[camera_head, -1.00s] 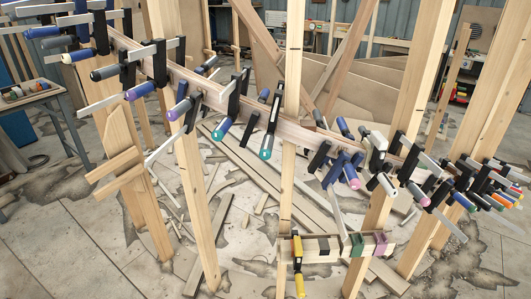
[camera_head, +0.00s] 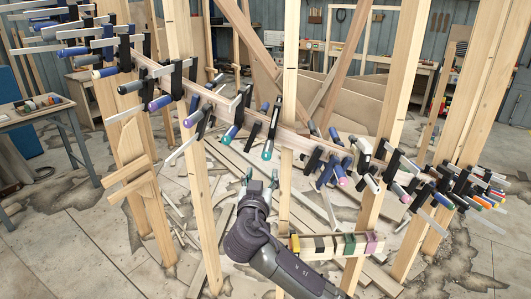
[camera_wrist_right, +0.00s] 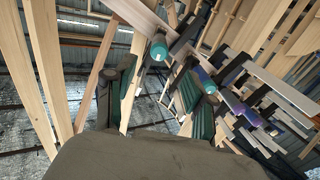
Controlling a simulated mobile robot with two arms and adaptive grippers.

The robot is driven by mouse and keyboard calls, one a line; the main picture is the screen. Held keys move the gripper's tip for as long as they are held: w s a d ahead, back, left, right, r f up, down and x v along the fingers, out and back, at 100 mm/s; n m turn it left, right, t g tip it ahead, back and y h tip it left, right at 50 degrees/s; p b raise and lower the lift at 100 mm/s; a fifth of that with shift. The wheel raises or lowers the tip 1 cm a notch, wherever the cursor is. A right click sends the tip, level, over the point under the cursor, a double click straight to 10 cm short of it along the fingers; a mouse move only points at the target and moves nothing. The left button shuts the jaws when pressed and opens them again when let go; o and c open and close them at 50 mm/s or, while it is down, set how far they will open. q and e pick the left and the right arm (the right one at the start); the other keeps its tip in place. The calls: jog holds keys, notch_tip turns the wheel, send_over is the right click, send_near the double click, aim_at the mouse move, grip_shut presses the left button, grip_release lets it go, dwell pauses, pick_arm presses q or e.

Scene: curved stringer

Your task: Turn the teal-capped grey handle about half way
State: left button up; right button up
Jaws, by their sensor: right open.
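Grey handle with a teal cap (camera_head: 268,148) hangs from a clamp on the curved wooden stringer (camera_head: 215,97), left of the middle in the head view. Another teal-ended handle (camera_head: 230,134), bluer in color, hangs just left of it. My right gripper (camera_head: 262,176) is below the grey handle, fingers pointing up, open and empty. In the right wrist view a teal cap (camera_wrist_right: 158,47) shows end-on, beyond and between the fingertips (camera_wrist_right: 155,88); the fingers appear apart from it. My left gripper is not in view.
Several clamps with colored handles crowd the stringer on both sides. Wooden posts (camera_head: 287,90) stand close to my right arm. A low wooden bar with colored clamps (camera_head: 335,246) is beside my right forearm. Boards lie on the floor below.

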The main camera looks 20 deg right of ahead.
aim_at(268, 150)
jog(key=p+x, duration=0.4)
jog(key=x, duration=0.8)
jog(key=shift+w+d+r, duration=0.15)
jog(key=shift+w, duration=0.2)
jog(key=shift+w+d+p, duration=0.3)
jog(key=shift+w, duration=0.4)
